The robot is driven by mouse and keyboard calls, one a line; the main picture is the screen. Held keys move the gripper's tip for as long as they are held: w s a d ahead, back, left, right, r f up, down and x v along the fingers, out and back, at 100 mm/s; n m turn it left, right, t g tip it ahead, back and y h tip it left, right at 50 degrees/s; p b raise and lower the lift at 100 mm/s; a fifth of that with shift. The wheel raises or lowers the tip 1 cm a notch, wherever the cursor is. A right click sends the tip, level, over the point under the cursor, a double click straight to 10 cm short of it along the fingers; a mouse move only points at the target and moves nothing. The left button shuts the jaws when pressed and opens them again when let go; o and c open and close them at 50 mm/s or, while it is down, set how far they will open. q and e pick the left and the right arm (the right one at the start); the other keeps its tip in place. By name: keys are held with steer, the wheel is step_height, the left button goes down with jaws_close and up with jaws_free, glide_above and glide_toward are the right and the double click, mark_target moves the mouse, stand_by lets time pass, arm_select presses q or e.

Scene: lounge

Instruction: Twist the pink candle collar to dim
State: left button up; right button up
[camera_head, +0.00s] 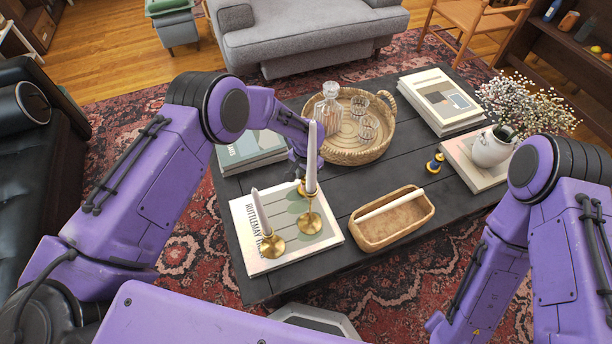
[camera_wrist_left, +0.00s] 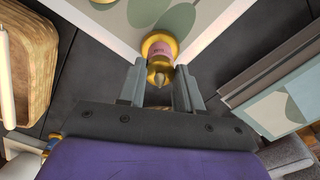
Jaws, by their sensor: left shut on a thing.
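My left gripper (camera_head: 300,168) is at the near left part of the table, just behind the tall candle in the head view. In the left wrist view its fingers (camera_wrist_left: 160,76) are closed on a small brass candle piece with a pink collar (camera_wrist_left: 160,48). The pink band shows just beyond the fingertips, with brass around it. In the head view this piece is mostly hidden; a bit of brass (camera_head: 302,189) shows below the gripper. Two brass candlesticks with pale candles, a left one (camera_head: 271,243) and a right one (camera_head: 310,222), stand nearer. My right gripper is out of view.
The candlesticks stand on a large book (camera_head: 258,264). To the right are a wicker basket (camera_head: 388,238) with a white stick and a small blue-yellow object (camera_head: 435,163). A round tray (camera_head: 383,148) holds a decanter and glasses behind. Bare tabletop (camera_head: 355,185) lies between.

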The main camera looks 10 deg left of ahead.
arm_select(q)
steer(key=m+b, duration=0.1)
steer(key=m, duration=0.4)
steer(key=m+b, duration=0.1)
steer(key=m, duration=0.4)
steer(key=shift+w, duration=0.1)
steer(key=shift+m, duration=0.3)
stand_by(0.3)
steer(key=o, duration=1.1)
steer(key=shift+c, duration=0.2)
step_height(320, 180, up, 11)
steer(key=shift+f, duration=0.2)
